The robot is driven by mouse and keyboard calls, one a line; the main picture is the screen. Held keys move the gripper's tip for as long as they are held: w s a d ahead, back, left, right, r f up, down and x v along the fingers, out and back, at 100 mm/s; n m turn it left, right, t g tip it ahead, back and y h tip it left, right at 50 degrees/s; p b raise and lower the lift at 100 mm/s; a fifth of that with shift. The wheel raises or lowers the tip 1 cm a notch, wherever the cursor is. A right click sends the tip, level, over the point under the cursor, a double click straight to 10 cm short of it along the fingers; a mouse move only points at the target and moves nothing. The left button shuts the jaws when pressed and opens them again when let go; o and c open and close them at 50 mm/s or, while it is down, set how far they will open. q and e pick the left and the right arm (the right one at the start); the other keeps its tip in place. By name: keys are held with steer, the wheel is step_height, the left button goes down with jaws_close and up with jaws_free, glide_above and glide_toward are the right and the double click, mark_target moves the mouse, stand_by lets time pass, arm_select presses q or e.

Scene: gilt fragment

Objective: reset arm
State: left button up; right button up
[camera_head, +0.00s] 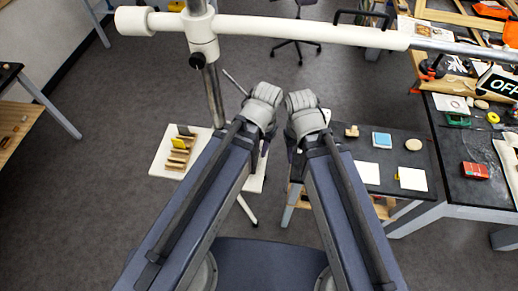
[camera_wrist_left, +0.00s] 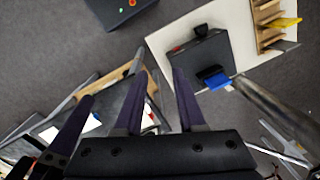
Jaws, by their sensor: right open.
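Both of my arms reach forward side by side in the head view, with the wrists close together at the middle. My right gripper (camera_head: 296,168) is mostly hidden below its wrist, beside the dark table's left end. I see nothing held in either gripper.
A white table (camera_head: 160,167) with wooden pieces (camera_head: 180,153) stands left of my wrists. A white horizontal tube (camera_head: 300,30) crosses beyond the wrists. Grey floor (camera_head: 95,170) is free at left.

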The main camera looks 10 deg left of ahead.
arm_select(q)
steer(key=shift+s+d+n, duration=0.25)
steer(key=shift+s+n, duration=0.3)
steer(key=shift+n, duration=0.05)
step_height(320, 180, down, 20)
steer(key=b, duration=2)
steer(key=shift+r, duration=0.1)
